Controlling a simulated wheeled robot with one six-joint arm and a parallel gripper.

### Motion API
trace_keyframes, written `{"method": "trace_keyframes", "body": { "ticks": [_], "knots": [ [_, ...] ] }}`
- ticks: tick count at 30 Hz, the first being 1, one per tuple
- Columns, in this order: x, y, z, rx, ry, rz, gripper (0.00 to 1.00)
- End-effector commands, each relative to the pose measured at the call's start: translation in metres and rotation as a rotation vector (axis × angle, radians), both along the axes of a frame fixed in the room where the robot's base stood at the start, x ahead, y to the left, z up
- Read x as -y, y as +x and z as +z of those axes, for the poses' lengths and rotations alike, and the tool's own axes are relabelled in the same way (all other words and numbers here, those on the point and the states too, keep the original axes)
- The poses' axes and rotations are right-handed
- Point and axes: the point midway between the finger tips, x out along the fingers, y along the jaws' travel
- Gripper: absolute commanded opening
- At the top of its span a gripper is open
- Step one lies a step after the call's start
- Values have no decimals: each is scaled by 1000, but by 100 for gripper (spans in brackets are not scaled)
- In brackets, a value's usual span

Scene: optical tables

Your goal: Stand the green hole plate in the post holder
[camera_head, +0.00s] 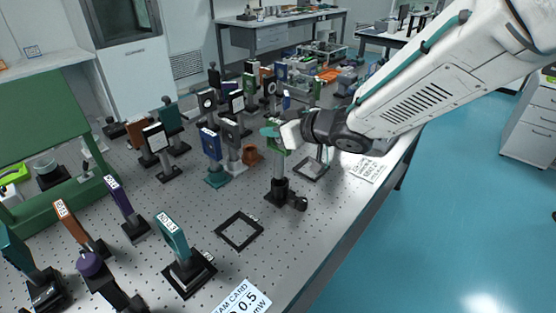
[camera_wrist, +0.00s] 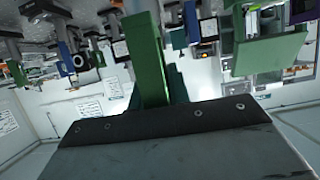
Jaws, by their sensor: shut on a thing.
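The green hole plate (camera_head: 273,147) shows only in part in the head view, mostly hidden by my gripper (camera_head: 284,134). In the wrist view the green plate (camera_wrist: 147,60) rises edge-on from my gripper's dark jaw. My gripper is shut on the plate. A grey upright holder (camera_head: 279,170) on a black base (camera_head: 281,192) stands directly below it in the head view. I cannot tell whether the plate's post is inside the holder or just above it.
An empty black square outline (camera_head: 240,231) lies on the perforated table in front, and another (camera_head: 311,167) to the right. A teal mount (camera_head: 173,237) stands front left. Several mounted optics crowd behind. The table's right edge is close.

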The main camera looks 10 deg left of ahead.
Motion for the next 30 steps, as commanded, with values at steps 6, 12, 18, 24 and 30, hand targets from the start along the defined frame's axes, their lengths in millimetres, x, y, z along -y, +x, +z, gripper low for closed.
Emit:
{"method": "trace_keyframes", "body": {
  "ticks": [6,12,18,24,30],
  "knots": [
    [0,0,-26,-1,0,0,0],
    [1,1,-54,-2,1,-3,0],
    [3,2,-61,2,1,-5,0],
    [3,2,-62,2,1,-5,0],
    [3,1,-64,2,1,-4,40]
  ]
}}
